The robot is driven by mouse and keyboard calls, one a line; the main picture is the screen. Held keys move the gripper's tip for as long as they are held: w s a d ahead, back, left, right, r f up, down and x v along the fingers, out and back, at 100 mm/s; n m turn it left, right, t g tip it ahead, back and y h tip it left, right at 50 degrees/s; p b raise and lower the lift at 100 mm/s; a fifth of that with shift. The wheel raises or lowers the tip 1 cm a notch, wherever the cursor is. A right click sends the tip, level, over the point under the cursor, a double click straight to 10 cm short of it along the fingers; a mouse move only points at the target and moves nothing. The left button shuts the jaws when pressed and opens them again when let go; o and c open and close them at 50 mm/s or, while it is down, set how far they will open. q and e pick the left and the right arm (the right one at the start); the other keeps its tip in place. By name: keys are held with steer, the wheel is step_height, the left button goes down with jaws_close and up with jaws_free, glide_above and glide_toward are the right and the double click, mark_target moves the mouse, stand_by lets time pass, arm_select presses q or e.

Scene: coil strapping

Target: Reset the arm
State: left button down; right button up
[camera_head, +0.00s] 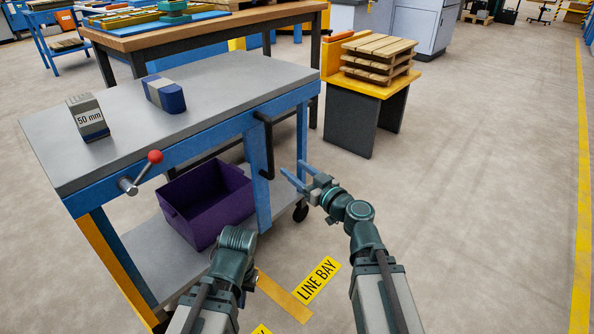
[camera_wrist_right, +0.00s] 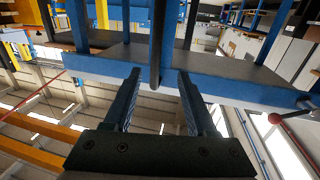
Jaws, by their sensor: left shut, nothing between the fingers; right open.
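My right gripper (camera_head: 292,168) is open, its two blue fingers pointing at the front of the blue-framed cart (camera_head: 215,133). The right wrist view shows the fingers (camera_wrist_right: 158,75) spread with nothing held. A dark upright bar handle (camera_head: 267,148) on the cart lies ahead of them, and it shows between the fingers in the right wrist view (camera_wrist_right: 158,45). The fingertips look apart from it. My left arm is folded low in front of the cart in the head view; its wrist joint shows, but the fingers are hidden.
On the grey cart top stand a "50 mm" block (camera_head: 90,119) and a blue-and-grey block (camera_head: 166,94). A red-knobbed lever (camera_head: 154,157) sticks out in front. A purple bin (camera_head: 207,203) sits on the lower shelf. Pallets (camera_head: 377,58) rest on a yellow stand. The floor at right is clear.

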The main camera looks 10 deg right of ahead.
steer(key=s+a+f+n+g+p, duration=0.1)
steer(key=s+a+f+g+p, duration=0.3)
steer(key=a, duration=0.3)
steer(key=s+a+f+n+g+p, duration=0.2)
steer(key=s+a+f+g+p, duration=0.1)
steer(key=s+a+g, duration=0.4)
steer(key=s+d+f+m+g+h+p, duration=0.3)
steer(key=s+d+g+h+p, duration=0.2)
steer(key=s+h, duration=0.35)
step_height(320, 180, up, 38)
steer(key=s+d+m+h+p, duration=0.1)
steer(key=s+d+p, duration=0.1)
steer(key=p, duration=3.6)
steer(key=shift+s+d+r+m, duration=0.2)
steer(key=shift+d+m, duration=0.15)
steer(key=shift+m, duration=0.05)
